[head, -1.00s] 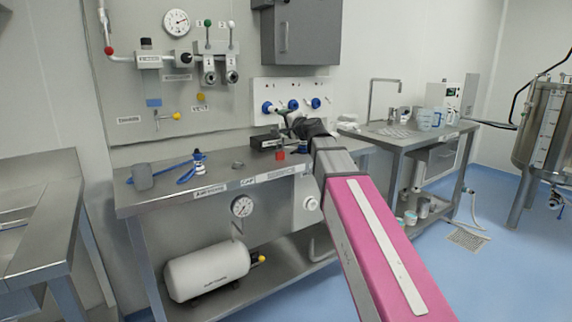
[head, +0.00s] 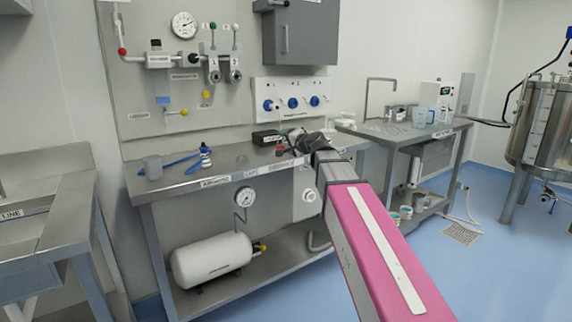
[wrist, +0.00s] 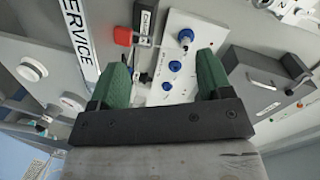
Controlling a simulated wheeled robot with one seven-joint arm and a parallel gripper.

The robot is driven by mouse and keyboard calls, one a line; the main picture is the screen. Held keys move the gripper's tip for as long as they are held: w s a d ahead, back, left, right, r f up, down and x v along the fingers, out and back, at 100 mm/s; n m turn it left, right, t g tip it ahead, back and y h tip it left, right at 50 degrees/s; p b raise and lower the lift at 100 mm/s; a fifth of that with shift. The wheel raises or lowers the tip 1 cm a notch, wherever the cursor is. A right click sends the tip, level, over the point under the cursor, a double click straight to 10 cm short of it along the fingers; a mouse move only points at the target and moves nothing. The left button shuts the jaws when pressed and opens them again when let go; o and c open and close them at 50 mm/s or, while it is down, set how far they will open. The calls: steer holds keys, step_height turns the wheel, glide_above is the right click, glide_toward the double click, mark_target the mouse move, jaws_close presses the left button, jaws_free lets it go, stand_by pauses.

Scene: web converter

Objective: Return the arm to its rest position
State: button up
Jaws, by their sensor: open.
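My pink and grey arm (head: 375,240) reaches forward over the steel workbench (head: 225,165) in the head view. Its dark wrist end hangs low over the right part of the bench top, near a small red item (head: 280,151). My gripper (wrist: 160,80) shows in the wrist view with two green fingers wide apart and nothing between them. Beyond the fingers are the white panel with blue knobs (wrist: 180,35) and the red item (wrist: 123,36). The fingertips are hard to make out in the head view, so I cannot tell their exact height over the bench.
A black box (head: 266,139) stands at the back. A grey cabinet (head: 300,35) hangs above. A sink bench (head: 400,135) and steel tank (head: 545,125) are right. Blue floor is open at front right.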

steer(key=s+d+f+n+g+h, duration=0.1)
steer(key=s+d+f+g, duration=0.15)
steer(key=f, duration=0.65)
steer(key=s+d+f+n+g+h, duration=0.2)
steer(key=s+f, duration=0.2)
steer(key=f, duration=0.4)
steer(key=s+d+f+n+g+h, duration=0.1)
steer(key=s+d+f+g, duration=0.15)
steer(key=f, duration=0.65)
steer(key=s+d+f+n+g+h, duration=0.1)
steer(key=s+d+f+g+h, duration=0.1)
steer(key=s+d+f, duration=0.3)
steer(key=s+d+f+n+g+h, duration=0.1)
steer(key=s+d+f+g+h, duration=0.2)
steer(key=s+f, duration=1)
steer(key=d+g, duration=0.1)
steer(key=d, duration=0.2)
steer(key=shift+d+n, duration=0.2)
steer(key=shift+n, duration=0.1)
